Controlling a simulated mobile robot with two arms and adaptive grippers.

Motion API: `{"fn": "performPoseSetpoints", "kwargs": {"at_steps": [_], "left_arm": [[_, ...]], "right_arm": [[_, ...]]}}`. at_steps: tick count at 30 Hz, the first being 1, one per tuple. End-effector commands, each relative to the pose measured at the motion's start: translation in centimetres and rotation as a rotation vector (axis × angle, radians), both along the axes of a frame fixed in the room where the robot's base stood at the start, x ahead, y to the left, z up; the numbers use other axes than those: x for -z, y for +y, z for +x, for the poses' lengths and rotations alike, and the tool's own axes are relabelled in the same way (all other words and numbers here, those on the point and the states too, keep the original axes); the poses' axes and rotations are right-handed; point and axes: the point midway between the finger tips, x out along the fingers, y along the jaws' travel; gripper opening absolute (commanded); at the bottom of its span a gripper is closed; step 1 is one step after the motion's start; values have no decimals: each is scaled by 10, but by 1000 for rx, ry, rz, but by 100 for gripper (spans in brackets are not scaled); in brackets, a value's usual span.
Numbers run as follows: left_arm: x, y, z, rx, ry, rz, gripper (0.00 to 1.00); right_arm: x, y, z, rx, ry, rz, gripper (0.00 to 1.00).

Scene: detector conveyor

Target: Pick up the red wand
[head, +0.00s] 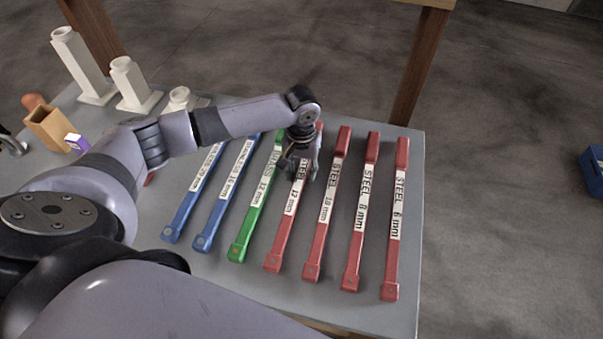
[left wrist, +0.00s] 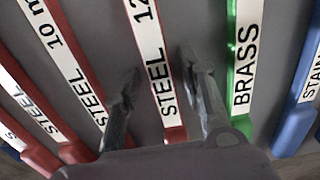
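Several red wands lie side by side on the grey table. The red wand marked STEEL 12 mm (head: 281,235) is beside the green BRASS wand (head: 252,216). My left gripper (head: 301,172) is over the upper part of the STEEL 12 mm wand and hides some of it. In the left wrist view, my left gripper (left wrist: 161,64) is open, with one finger on each side of that red wand (left wrist: 174,133). Gaps show between the fingers and the wand; its height above the table is unclear. My right gripper is not in view.
Red STEEL wands (head: 325,220) of other sizes lie close on the right, and blue wands (head: 183,215) lie left of the green one. White stands (head: 133,88) and a tan box (head: 47,130) are at the far left. The table's right edge (head: 418,230) is near the last red wand.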

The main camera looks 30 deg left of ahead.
Motion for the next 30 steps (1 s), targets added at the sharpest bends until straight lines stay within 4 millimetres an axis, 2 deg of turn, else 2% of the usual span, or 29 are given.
{"fn": "performPoseSetpoints", "kwargs": {"at_steps": [2,15,30], "left_arm": [[0,0,0,0,0,0,30],[-1,0,0,0,0,0,0],[-3,0,1,-1,-1,-1,0]], "right_arm": [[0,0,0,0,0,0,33],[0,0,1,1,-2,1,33],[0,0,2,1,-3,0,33]]}}
